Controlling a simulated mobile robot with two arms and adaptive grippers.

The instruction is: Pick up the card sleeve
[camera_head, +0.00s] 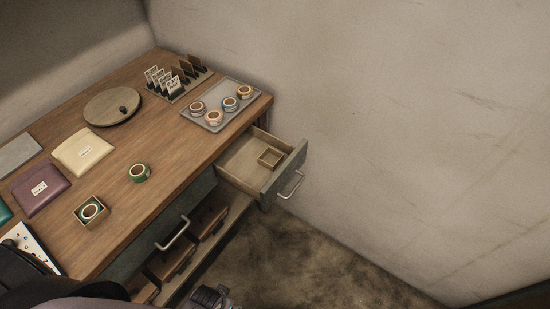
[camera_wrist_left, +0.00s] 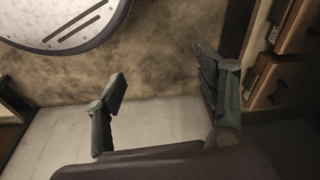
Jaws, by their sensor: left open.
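I cannot tell for sure which object is the card sleeve. Flat sleeve-like pouches with small labels lie on the wooden desk: a cream one (camera_head: 82,152), a purple one (camera_head: 38,188) and a teal one (camera_head: 5,213) cut off at the left edge. Small cards (camera_head: 172,84) stand upright in a rack at the back. In the left wrist view, my left gripper (camera_wrist_left: 163,90) is open and empty, with its fingers wide apart over the floor, beside the drawer fronts. In the head view only part of an arm of mine shows along the bottom edge. My right gripper is not identifiable.
The desk (camera_head: 150,200) holds a tray (camera_head: 214,127) of tape rolls, a round wooden board (camera_head: 112,108), a loose green roll (camera_head: 139,172) and a boxed roll (camera_head: 90,211). An open drawer (camera_head: 246,158) juts out at the right, holding a small wooden box (camera_head: 270,157).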

